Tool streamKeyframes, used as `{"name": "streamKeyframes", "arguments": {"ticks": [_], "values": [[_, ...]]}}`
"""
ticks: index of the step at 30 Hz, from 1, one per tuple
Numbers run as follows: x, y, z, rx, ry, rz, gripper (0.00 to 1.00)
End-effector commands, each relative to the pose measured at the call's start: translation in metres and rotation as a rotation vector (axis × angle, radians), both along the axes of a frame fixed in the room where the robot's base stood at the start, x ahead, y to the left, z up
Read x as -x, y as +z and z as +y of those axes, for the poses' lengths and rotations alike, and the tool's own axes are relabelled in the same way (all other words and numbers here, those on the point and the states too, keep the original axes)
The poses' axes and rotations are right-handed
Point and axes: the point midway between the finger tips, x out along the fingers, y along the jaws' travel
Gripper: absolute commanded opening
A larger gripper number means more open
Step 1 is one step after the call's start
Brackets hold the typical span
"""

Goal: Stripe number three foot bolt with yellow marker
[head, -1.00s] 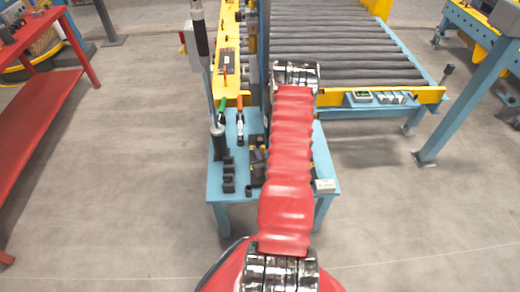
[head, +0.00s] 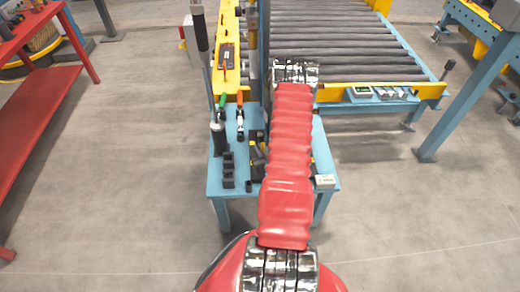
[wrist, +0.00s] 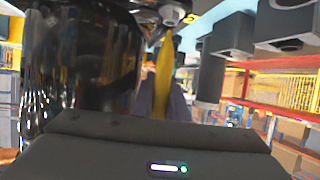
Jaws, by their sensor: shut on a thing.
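In the wrist view my gripper (wrist: 160,105) is shut on a yellow marker (wrist: 164,66), which points up in the picture. A silvery, round bolt-like part (wrist: 171,14) shows close to the marker's upper end. I cannot tell whether they touch, or whether this is the number three foot bolt. No number or stripe is readable. In the head view my red-sleeved arm hides the gripper and most of what lies beneath it.
A blue bench (head: 217,188) holds black block holders (head: 228,172) and a small white box (head: 324,181). A roller conveyor (head: 345,50) stands behind, with a red shelf (head: 35,130) at left. In the wrist view, dark blocks (wrist: 232,34) hang at right.

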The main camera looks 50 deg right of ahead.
Motion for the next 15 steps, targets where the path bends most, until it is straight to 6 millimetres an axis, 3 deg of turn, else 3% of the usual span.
{"name": "streamKeyframes", "arguments": {"ticks": [15], "values": [[-0.0001, -0.0069, -0.0001, 0.0, 0.0, 0.0, 0.0]]}}
